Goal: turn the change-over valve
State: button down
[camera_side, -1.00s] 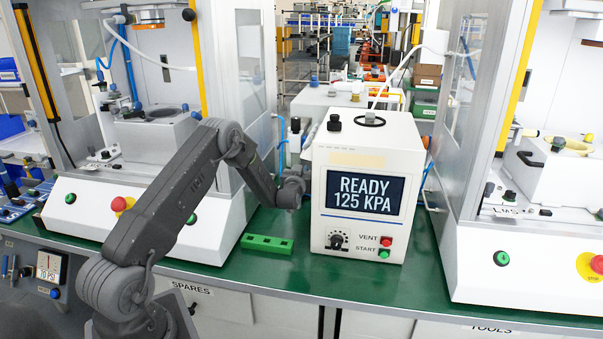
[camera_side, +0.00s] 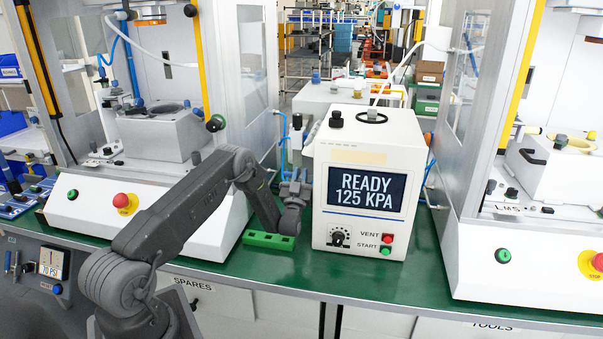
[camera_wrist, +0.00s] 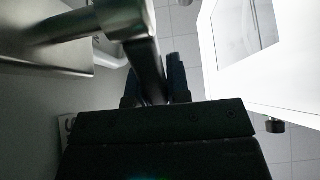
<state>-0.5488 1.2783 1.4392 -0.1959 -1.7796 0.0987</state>
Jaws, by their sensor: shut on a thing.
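My gripper (camera_side: 298,178) points upward in the narrow gap left of the white press unit (camera_side: 331,180). In the wrist view, my gripper (camera_wrist: 154,78) has its two dark fingers on either side of a shiny metal lever (camera_wrist: 148,62). It appears shut on this lever, which I take to be the valve's handle; the contact is partly hidden by the dark gripper body. The lever joins a round metal bar (camera_wrist: 75,34) going left. In the side view the valve itself is small and partly hidden behind my arm, so its position cannot be read.
The unit's screen (camera_side: 366,190) reads READY 125 KPA. A green block (camera_side: 268,241) lies on the green bench just below my wrist. A large machine (camera_side: 125,215) stands close on the left, another (camera_side: 500,240) on the right. Blue hoses run behind the gap.

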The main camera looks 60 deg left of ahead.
jog(key=shift+s+d+f+t+y, duration=0.3)
jog(key=shift+s+d+t+y, duration=0.15)
jog(key=shift+t+y, duration=0.25)
jog(key=c, duration=1.1)
grip_release()
notch_tip(320, 180, up, 4)
jog(key=shift+r, duration=0.2)
jog(key=s+a+r, duration=0.2)
jog(key=s, duration=0.1)
jog(key=s+a+r, duration=0.1)
jog(key=s+r, duration=0.1)
jog(key=s, duration=0.1)
jog(key=s+a+r, duration=0.2)
jog(key=s, duration=0.2)
jog(key=shift+s+a+r, duration=0.1)
jog(key=shift+a+r, duration=0.2)
jog(key=shift+a, duration=0.05)
